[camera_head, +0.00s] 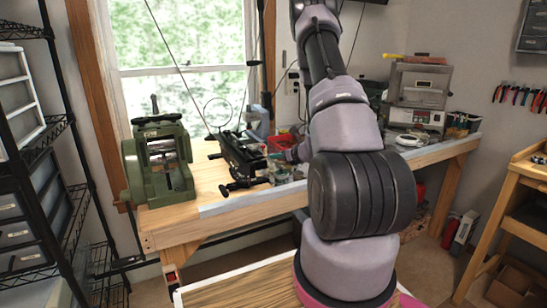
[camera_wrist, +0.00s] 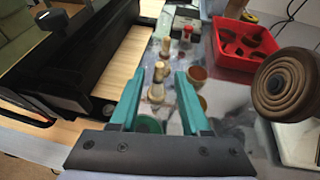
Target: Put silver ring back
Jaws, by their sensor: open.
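My gripper (camera_wrist: 160,78) shows in the wrist view with two teal fingers spread apart and nothing held between them. It is above the bench top, over several small pale and wooden peg-like pieces; one pale peg (camera_wrist: 156,92) appears between the fingers. I cannot make out a silver ring in either view. In the head view my arm covers part of the bench, and the gripper cannot be told clearly there.
A red tray (camera_wrist: 240,64) with dark round hollows or pieces lies at the upper right of the wrist view. A brown ridged round object (camera_wrist: 287,84) is near on the right. A green rolling mill (camera_head: 160,160) and a black bench machine (camera_head: 243,157) stand on the wooden bench (camera_head: 205,180).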

